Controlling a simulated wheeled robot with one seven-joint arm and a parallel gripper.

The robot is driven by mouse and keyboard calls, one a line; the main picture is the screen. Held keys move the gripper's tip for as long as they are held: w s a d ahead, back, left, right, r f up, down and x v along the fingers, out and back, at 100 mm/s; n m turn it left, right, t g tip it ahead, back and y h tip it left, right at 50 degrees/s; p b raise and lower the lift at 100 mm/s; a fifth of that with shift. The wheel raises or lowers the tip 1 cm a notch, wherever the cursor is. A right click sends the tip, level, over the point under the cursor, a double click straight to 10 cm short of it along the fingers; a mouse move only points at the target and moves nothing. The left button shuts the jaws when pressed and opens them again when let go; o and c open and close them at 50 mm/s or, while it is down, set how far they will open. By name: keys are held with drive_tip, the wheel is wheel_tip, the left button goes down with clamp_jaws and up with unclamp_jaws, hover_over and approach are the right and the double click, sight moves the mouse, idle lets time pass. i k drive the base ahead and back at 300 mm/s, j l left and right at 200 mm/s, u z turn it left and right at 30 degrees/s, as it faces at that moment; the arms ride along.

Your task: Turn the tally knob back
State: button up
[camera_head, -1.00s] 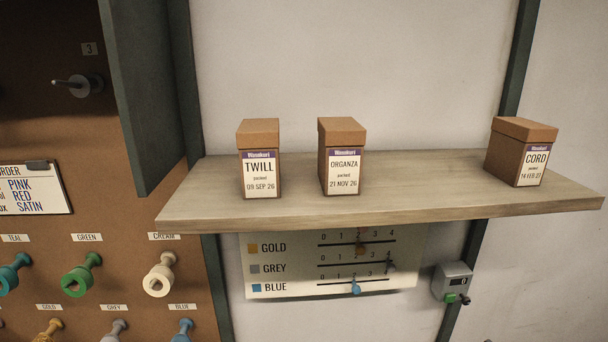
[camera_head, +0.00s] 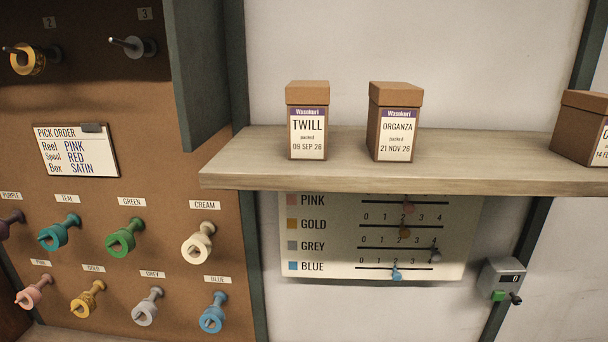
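A small grey counter box (camera_head: 502,277) is fixed to the dark green post below the right part of the shelf. Its dark display seems to read 0. A green button (camera_head: 498,296) sits at its lower front, and a small dark knob (camera_head: 516,299) sticks out at its lower right. A white tally board (camera_head: 462,215) hangs below the shelf, with PINK, GOLD, GREY and BLUE rows; its top is hidden. The pink bead (camera_head: 408,208), gold bead (camera_head: 404,232) and blue bead (camera_head: 397,275) sit near 2, the grey bead (camera_head: 435,256) near 4. My gripper is not in view.
A wooden shelf (camera_head: 330,178) juts out above the board and counter. It holds the TWILL box (camera_head: 307,120), ORGANZA box (camera_head: 394,121) and a cut-off box (camera_head: 583,128). At left are pegged spools, a pick order card (camera_head: 76,151) and a dark green panel (camera_head: 208,75).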

sight(516, 300)
drive_tip(key=k+l+z, duration=0.1)
drive_tip(key=z, duration=1.1)
drive_tip(key=l+u, duration=0.15)
drive_tip(key=u, duration=0.25)
drive_tip(key=l+u, duration=0.1)
drive_tip(key=u, duration=0.3)
drive_tip(key=k+l+u, duration=0.1)
drive_tip(key=u, duration=0.3)
drive_tip(key=l+u, duration=0.1)
drive_tip(key=u, duration=0.3)
drive_tip(key=k+l+u, duration=0.1)
drive_tip(key=u, duration=0.3)
